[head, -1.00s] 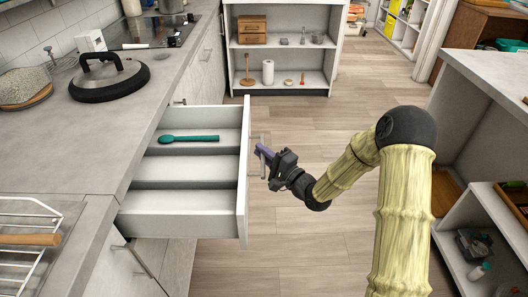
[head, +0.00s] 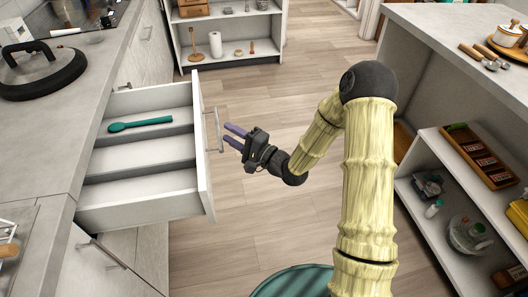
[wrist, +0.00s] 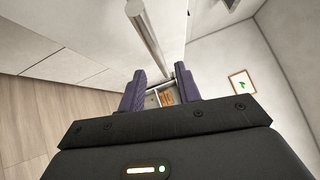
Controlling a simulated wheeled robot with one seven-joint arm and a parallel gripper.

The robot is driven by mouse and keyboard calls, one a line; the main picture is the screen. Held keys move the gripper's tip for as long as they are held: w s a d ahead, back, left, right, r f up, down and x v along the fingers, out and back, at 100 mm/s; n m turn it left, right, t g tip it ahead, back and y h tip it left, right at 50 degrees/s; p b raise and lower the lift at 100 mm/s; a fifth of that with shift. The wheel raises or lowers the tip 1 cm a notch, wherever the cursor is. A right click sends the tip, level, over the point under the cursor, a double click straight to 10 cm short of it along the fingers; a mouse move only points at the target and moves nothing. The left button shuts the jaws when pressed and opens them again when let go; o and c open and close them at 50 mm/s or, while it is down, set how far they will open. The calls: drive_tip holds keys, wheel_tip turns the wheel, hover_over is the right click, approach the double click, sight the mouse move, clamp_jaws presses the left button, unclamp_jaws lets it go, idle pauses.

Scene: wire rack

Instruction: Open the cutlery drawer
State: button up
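The cutlery drawer (head: 135,192) stands pulled well out of the left-hand counter in the head view. Its inside has compartments, and a teal spoon (head: 140,124) lies in the far one. A metal bar handle (head: 220,130) is on its white front. My gripper (head: 228,132) is to the right of the handle, with its two purple fingers apart and pointing towards it. A small gap shows between fingertips and handle. In the wrist view the fingers (wrist: 160,78) are spread with nothing held between them, and a metal bar (wrist: 146,32) shows beyond them.
A lidded pan (head: 42,72) stands on the left counter. An open shelf unit (head: 232,29) is at the back. On the right, a counter (head: 455,35) has shelves below holding a wooden tray (head: 480,158) and jars. The wooden floor (head: 265,95) between is clear.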

drive_tip(key=v, duration=1.2)
drive_tip(key=shift+p, duration=0.35)
drive_tip(key=shift+s+f, duration=0.1)
